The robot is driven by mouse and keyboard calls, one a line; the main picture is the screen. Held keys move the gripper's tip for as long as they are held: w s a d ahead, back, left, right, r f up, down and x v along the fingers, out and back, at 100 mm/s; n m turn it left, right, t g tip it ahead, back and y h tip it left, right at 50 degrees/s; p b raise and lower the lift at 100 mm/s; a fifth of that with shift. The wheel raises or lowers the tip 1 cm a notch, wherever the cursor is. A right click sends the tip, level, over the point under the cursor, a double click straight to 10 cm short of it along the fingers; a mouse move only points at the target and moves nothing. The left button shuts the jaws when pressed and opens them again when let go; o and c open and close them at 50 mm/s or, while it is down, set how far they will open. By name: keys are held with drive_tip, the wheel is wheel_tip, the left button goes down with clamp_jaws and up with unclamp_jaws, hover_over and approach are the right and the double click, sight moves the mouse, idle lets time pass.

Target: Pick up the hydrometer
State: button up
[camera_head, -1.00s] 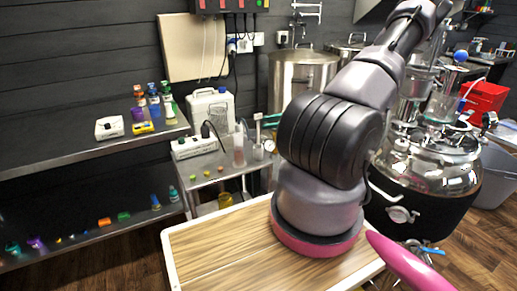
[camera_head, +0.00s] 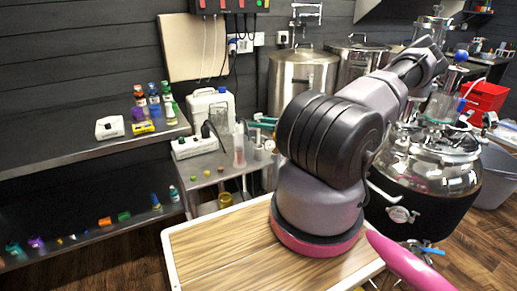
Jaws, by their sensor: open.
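I cannot clearly make out the hydrometer. A tall clear tube (camera_head: 239,150) with a faint reddish tint stands upright on the small metal cart (camera_head: 206,178), and a thin hydrometer inside it cannot be told at this size. My arm rises from its base on the wooden top and stretches to the back right, over the shiny steel kettle. My gripper is not in view; the arm's far end is near the glassware at the upper right.
A shelf (camera_head: 70,152) with bottles is at left. Steel pots (camera_head: 300,78) stand behind. The wooden top (camera_head: 225,245) is mostly clear.

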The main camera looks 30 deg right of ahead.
drive_tip(key=shift+x, duration=1.25)
clamp_jaws()
wheel_tip(320, 180, up, 10)
drive_tip(key=shift+r, duration=0.1)
